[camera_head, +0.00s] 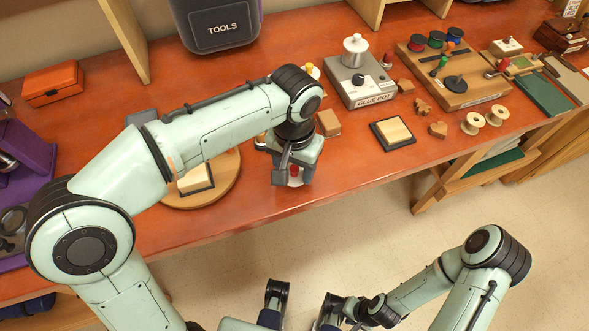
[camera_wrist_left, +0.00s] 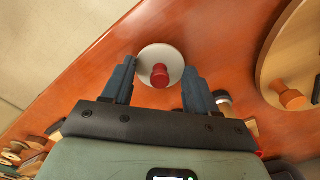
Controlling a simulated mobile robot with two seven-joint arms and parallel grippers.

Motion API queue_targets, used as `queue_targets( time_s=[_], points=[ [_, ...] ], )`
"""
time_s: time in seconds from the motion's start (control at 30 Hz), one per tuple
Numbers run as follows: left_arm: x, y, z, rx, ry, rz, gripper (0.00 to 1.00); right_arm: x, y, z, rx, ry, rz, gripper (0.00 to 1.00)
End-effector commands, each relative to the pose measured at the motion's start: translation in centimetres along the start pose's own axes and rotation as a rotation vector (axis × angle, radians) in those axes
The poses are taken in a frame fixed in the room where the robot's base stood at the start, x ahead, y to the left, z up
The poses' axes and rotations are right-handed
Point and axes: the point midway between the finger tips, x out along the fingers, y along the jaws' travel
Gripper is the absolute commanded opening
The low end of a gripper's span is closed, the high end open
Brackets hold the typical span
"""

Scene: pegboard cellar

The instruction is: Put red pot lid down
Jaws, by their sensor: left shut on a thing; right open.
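The red pot lid, a pale disc with a red knob, shows in the left wrist view (camera_wrist_left: 160,75) between the two fingers. It shows only in small part in the head view (camera_head: 294,182). My left gripper (camera_head: 292,180) is shut on it, over the front part of the red-brown bench (camera_head: 350,165); I cannot tell whether the lid touches the bench. The fingers also show in the left wrist view (camera_wrist_left: 158,85). My right gripper (camera_head: 304,304) is open and empty, low in front of the bench.
A round wooden board (camera_head: 225,185) with a pale block lies left of the left gripper. A glue pot unit (camera_head: 360,88), a small brown block (camera_head: 328,122) and a dark-framed pad (camera_head: 392,133) stand to the right. Bare bench lies just right of the gripper.

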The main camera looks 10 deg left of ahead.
Motion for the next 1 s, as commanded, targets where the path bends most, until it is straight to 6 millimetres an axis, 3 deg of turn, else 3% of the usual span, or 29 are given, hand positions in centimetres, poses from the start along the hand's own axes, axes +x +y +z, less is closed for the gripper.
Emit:
queue_targets(
  time_s=[0.1, 0.5, 0.53, 0.6, 1.0],
  points=[
    [1.3, 0.0, 0.0, 0.001, -0.001, 0.0, 0.3, 0.3, 0.0, -0.1, -0.001, 0.004, -0.001, 0.43],
    [1.7, 0.0, 0.0, 0.001, -0.001, 0.0, 0.3, 0.4, 0.0, -0.2, -0.001, 0.005, -0.002, 0.43],
    [1.7, 0.0, 0.0, 0.001, 0.0, 0.0, 0.65, 0.4, 0.0, -0.2, -0.001, 0.006, -0.002, 0.43],
    [1.7, 0.0, 0.0, 0.001, 0.0, 0.0, 0.84, 0.3, 0.0, -0.2, -0.001, 0.006, -0.002, 0.43],
    [0.7, 0.0, 0.0, 0.0, 0.002, 0.001, 0.84, 0.1, 0.0, -0.1, -0.001, 0.002, -0.001, 0.43]
  ],
)
